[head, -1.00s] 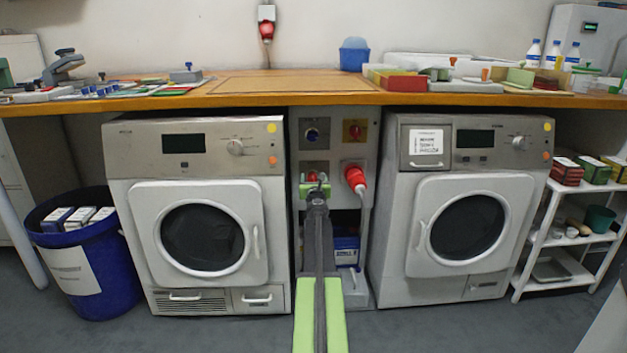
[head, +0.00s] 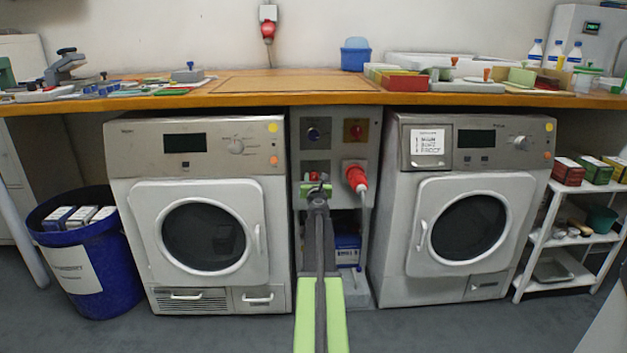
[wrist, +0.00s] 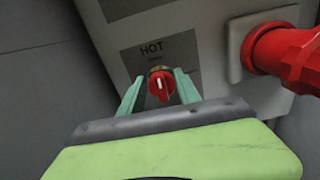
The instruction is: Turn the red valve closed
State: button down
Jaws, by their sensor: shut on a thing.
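The red valve (wrist: 161,86) is a small round red knob with a pale line across its face, on the grey panel below a label reading HOT. The pale line stands near upright in the wrist view. My gripper (wrist: 160,90) has its two green fingers on either side of the knob and is shut on it. In the head view my gripper (head: 316,190) is at the panel between the two machines, and the red valve (head: 314,176) shows only partly above the fingers.
A large red plug (head: 356,177) with a hanging cable sits close to the right of the valve; it also shows in the wrist view (wrist: 285,55). Other knobs sit higher on the panel. White machines (head: 203,235) and (head: 468,230) flank my arm.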

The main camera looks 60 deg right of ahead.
jog(key=m, duration=0.4)
jog(key=shift+s+d+m, duration=0.25)
jog(key=shift+d+m, duration=0.05)
jog(key=shift+m, duration=0.1)
jog(key=m, duration=0.4)
jog(key=shift+s+d+f, duration=0.15)
jog(key=shift+s+d+f+m+b, duration=0.1)
jog(key=shift+f+m+b, duration=0.1)
jog(key=shift+m, duration=1.25)
jog(key=shift+s+a+f+m+b, duration=0.1)
jog(key=shift+m+b, duration=0.05)
jog(key=shift+m, duration=1.25)
jog(key=shift+d+f+m+b, duration=0.1)
jog(key=shift+m+b, duration=0.1)
jog(key=shift+m, duration=1.25)
jog(key=c, duration=0.9)
grip_release()
jog(key=shift+o, duration=0.2)
jog(key=shift+w, duration=0.1)
